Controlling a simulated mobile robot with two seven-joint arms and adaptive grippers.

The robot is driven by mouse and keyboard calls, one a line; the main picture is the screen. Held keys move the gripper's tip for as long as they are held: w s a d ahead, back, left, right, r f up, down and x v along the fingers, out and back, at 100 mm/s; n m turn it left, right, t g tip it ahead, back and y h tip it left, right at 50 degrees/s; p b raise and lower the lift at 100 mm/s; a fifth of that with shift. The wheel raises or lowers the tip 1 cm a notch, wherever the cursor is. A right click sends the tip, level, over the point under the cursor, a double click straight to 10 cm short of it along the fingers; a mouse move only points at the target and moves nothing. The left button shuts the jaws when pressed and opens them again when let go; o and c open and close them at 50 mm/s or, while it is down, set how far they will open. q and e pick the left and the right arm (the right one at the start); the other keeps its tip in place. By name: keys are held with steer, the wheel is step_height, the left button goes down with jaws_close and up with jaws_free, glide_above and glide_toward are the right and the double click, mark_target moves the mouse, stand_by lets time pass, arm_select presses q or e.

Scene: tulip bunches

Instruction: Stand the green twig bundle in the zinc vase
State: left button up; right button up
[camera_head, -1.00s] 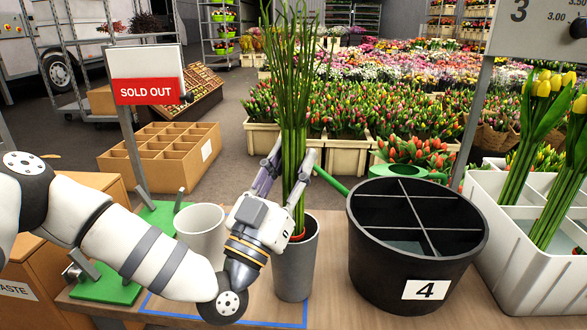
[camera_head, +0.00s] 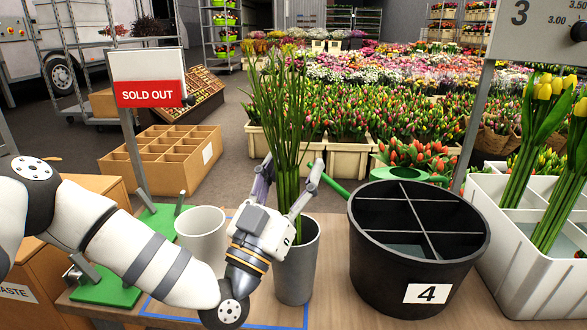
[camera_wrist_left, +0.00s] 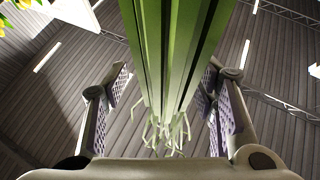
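The green twig bundle (camera_head: 284,120) stands in the grey zinc vase (camera_head: 296,272), its lower stems hidden inside. The bundle is close to upright with its tops fanned out and leaning slightly left. The vase stands upright on the table. My left gripper (camera_head: 290,172) is open, with one finger on each side of the stems just above the vase rim. In the left wrist view the stems (camera_wrist_left: 175,50) pass between the spread finger pads, with gaps on both sides. My right gripper is not in view.
A pale empty pot (camera_head: 201,236) stands left of the vase. A black divided bucket (camera_head: 420,265) marked 4 stands close on its right. A white crate (camera_head: 500,262) with yellow tulips is at far right. A sold-out sign (camera_head: 148,92) rises at left.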

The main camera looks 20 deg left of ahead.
arm_select(q)
steer(key=shift+r, duration=0.55)
steer(key=p+v, duration=0.1)
steer(key=v, duration=1.1)
